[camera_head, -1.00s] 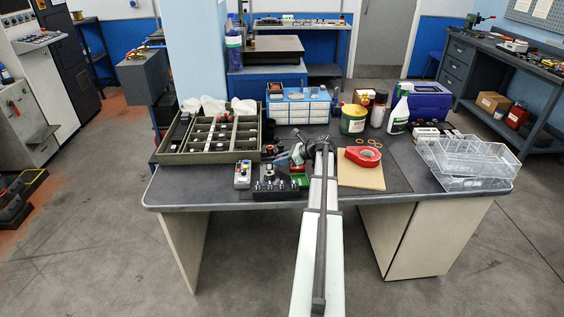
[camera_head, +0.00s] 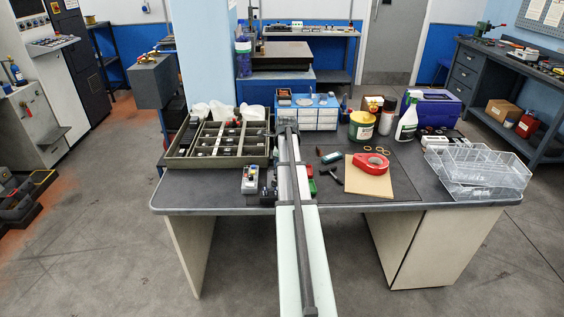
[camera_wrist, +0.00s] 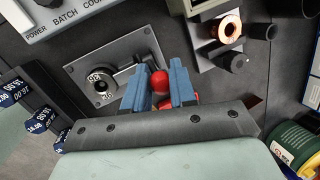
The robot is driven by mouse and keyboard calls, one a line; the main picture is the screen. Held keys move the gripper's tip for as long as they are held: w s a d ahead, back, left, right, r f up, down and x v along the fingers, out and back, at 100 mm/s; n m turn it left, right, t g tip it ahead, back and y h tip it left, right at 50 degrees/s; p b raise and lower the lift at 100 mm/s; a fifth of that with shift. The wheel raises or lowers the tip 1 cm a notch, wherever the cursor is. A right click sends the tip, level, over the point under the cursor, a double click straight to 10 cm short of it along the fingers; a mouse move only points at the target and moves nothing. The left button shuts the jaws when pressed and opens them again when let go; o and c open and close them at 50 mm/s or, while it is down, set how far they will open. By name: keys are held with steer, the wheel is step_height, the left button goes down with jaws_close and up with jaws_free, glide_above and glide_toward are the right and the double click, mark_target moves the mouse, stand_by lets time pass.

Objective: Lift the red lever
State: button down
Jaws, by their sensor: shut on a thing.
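My gripper (camera_wrist: 159,88) shows in the wrist view with two blue-grey fingers, shut on the round red knob of the red lever (camera_wrist: 159,80). One finger is on each side of the knob. More red shows lower down between the fingers, but I cannot tell what it belongs to. Left of the knob is a grey metal plate (camera_wrist: 78,72) with a round numbered dial (camera_wrist: 101,80). The lever's lower part is mostly hidden by the fingers. In the head view my arm reaches over the bench, and it hides the gripper tip and the lever.
A white batch counter (camera_wrist: 72,16) and copper-coloured rings (camera_wrist: 228,27) are close by. On the bench are a compartment tray (camera_head: 178,160), a red tape dispenser (camera_head: 370,163), a spray bottle (camera_head: 407,122) and clear trays (camera_head: 480,170).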

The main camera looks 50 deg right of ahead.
steer(key=shift+w+a+g+h, duration=0.3)
steer(key=shift+w+g+h, duration=0.05)
steer(key=shift+g+h, duration=0.25)
steer(key=c, duration=1.2)
jaws_free()
